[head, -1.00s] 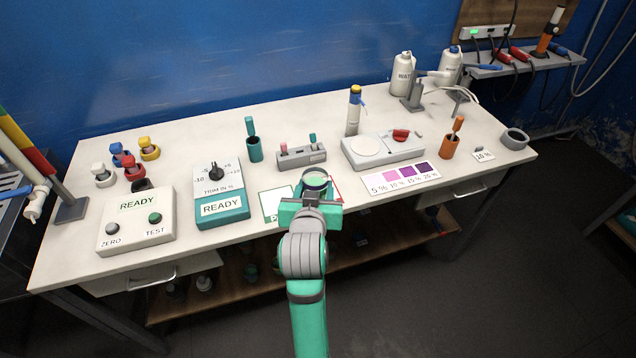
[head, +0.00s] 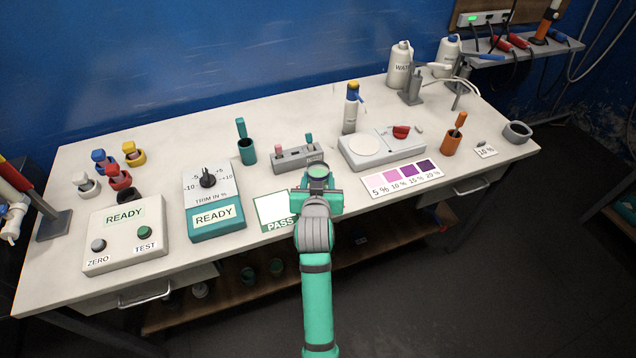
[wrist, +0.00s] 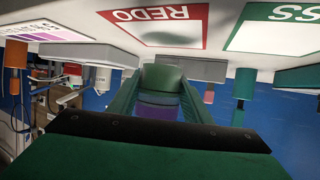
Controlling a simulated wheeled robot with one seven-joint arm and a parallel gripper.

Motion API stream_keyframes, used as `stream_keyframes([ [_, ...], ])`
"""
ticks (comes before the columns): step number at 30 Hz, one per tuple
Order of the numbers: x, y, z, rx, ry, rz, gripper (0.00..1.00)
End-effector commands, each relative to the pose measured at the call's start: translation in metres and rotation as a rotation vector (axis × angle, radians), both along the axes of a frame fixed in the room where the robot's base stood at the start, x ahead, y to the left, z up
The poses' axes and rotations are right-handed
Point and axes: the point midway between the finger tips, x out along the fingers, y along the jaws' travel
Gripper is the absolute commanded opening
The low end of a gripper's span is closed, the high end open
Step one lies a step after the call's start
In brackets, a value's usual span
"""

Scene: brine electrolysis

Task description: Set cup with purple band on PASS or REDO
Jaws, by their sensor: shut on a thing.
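My gripper (head: 318,188) is shut on the cup with the purple band (head: 318,170). In the wrist view, which looks upside down, the cup (wrist: 162,78) sits between the fingers, green toward the mats with a purple band (wrist: 158,106). The white PASS card (head: 274,208) with green border lies just left of my gripper in the head view. The red-bordered REDO card (wrist: 150,27) shows in the wrist view beside the PASS card (wrist: 280,36). A shadow falls on the REDO card. My gripper and arm hide the REDO card in the head view. The cup appears held above the table.
A grey rack (head: 298,158) stands close behind the cup. The colour chart (head: 402,178) and a white device with a round plate (head: 370,150) are to the right. The teal trim box (head: 214,205) is left of the PASS card. The table's front edge is near.

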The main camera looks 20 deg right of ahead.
Motion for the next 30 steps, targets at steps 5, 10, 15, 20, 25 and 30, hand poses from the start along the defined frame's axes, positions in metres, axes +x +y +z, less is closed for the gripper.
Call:
stream_keyframes([
  [5,0.000,-0.002,-0.026,0.001,0.003,-0.002,0.17],
  [10,0.001,-0.002,-0.034,0.001,0.000,-0.001,0.17],
  [15,0.001,-0.001,-0.033,0.000,0.000,0.000,0.17],
  [20,0.000,-0.003,-0.037,0.001,0.001,-0.002,0.17],
  [25,0.000,-0.003,-0.037,0.000,0.002,-0.003,0.63],
  [30,0.000,-0.003,-0.037,0.000,0.001,-0.003,0.63],
])
